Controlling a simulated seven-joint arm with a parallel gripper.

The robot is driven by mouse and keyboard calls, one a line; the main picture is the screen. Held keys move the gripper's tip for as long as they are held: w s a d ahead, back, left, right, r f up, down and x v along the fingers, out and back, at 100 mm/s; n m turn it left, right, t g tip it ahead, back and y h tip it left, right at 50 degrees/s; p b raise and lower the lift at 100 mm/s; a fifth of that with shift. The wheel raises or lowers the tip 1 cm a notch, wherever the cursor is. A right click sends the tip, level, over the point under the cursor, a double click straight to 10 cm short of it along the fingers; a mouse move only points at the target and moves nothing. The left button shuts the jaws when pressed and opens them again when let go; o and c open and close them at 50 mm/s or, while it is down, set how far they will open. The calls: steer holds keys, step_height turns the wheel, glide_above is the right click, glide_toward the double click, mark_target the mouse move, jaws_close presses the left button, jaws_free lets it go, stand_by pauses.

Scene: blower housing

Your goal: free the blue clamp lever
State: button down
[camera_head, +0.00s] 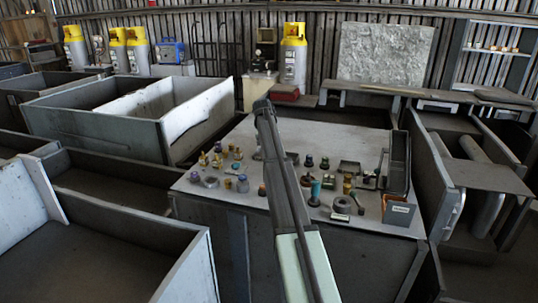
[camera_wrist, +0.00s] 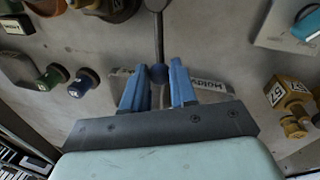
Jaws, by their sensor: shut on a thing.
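In the wrist view, my gripper (camera_wrist: 158,68) has two blue fingers, one on each side of a small dark blue ball knob (camera_wrist: 159,74). The gripper is shut on this knob. A thin grey rod (camera_wrist: 159,35) runs from the knob toward the top of the view; I take knob and rod to be the blue clamp lever. The rod's far end is cut off by the picture edge. A pale plate (camera_wrist: 205,86) with dark lettering lies beneath, partly hidden by the fingers. In the head view my arm crosses the middle, and I cannot make out the gripper or the lever.
The grey bench (camera_head: 240,206) carries many small fittings. In the wrist view, a yellow tagged part (camera_wrist: 290,95) is at right and knobs with green and blue caps (camera_wrist: 84,82) at left. A dark open bin (camera_head: 398,163) stands at the bench's right side.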

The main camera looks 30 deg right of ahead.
steer(key=shift+s+d+m, duration=0.15)
steer(key=shift+d+m, duration=0.05)
steer(key=shift+m, duration=0.2)
steer(key=c, duration=0.9)
jaws_free()
steer(key=shift+r, duration=0.1)
step_height(320, 180, up, 13)
steer(key=w+a, duration=0.1)
steer(key=a, duration=0.1)
steer(key=shift+w+r, duration=0.2)
steer(key=shift+w, duration=0.05)
steer(key=shift+a, duration=0.1)
